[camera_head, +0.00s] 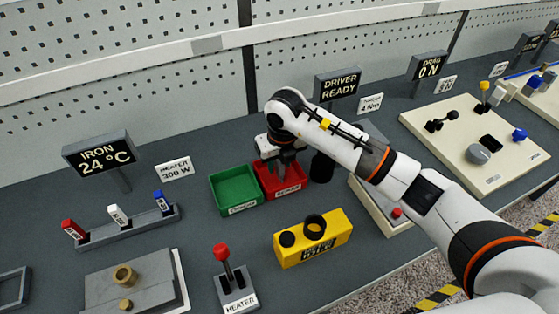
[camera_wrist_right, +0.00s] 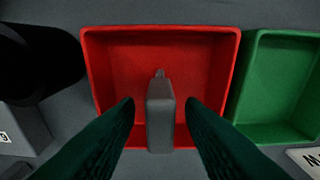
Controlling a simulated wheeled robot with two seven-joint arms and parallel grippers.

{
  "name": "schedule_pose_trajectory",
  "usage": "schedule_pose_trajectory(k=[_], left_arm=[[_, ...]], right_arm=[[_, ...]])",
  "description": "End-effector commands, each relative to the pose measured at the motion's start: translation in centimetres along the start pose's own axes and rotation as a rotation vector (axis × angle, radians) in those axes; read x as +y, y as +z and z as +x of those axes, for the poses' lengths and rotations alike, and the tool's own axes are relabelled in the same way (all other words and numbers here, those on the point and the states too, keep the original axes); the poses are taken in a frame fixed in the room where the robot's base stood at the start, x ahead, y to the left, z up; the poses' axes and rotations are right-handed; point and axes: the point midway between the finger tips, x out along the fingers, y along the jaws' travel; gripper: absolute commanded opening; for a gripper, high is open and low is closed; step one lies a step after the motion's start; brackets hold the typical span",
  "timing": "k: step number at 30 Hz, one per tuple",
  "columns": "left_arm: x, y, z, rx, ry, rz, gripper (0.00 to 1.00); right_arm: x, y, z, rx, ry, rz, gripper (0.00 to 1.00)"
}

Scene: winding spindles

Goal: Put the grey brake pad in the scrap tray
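The red tray (camera_head: 297,192), with a small label that is hard to read, stands in the middle of the bench. My right gripper (camera_head: 285,163) points down over it. In the right wrist view the gripper's dark fingers (camera_wrist_right: 159,104) stand apart, with a gap on each side of a grey block, which looks like the brake pad (camera_wrist_right: 160,122). The pad is upright in the picture, over the red tray (camera_wrist_right: 205,36) and across its near wall. I cannot tell whether it touches the tray. My left gripper is not in view.
A green tray (camera_head: 235,206) stands just left of the red one; a black cylinder (camera_head: 321,167) stands to its right. A yellow box (camera_head: 330,243) with black rings is in front. A red-knobbed heater lever (camera_head: 224,262) stands nearer.

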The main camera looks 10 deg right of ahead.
Motion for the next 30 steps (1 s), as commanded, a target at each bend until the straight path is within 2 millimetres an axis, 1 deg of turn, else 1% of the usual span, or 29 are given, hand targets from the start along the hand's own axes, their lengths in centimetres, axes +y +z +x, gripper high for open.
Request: schedule_pose_trajectory(k=[3, 5, 7, 11, 15, 18, 21, 25, 30], left_arm=[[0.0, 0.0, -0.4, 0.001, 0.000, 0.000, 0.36], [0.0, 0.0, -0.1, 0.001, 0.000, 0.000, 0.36], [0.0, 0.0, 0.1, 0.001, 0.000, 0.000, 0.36], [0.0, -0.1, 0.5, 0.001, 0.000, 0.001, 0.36], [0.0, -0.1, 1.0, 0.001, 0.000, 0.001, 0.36], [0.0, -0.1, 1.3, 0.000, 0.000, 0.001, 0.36], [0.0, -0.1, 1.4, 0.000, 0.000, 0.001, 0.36], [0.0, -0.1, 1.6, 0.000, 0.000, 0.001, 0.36], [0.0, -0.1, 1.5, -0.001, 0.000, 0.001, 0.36]], right_arm=[[0.0, -0.1, -0.4, 0.000, 0.000, 0.000, 0.36], [0.0, -0.1, -0.7, 0.003, 0.000, 0.000, 0.36], [0.0, -0.2, -1.7, 0.004, 0.001, 0.000, 0.36], [0.0, -0.2, -4.3, 0.006, 0.000, -0.001, 0.36], [0.0, -0.2, -7.4, 0.006, 0.001, 0.000, 0.36], [0.0, -0.1, -9.3, 0.005, 0.001, -0.001, 0.36], [0.0, -0.1, -10.8, 0.003, 0.000, 0.000, 0.36], [0.0, -0.1, -11.9, 0.001, 0.001, 0.000, 0.36], [0.0, 0.0, -12.3, 0.000, 0.000, 0.001, 0.36]])
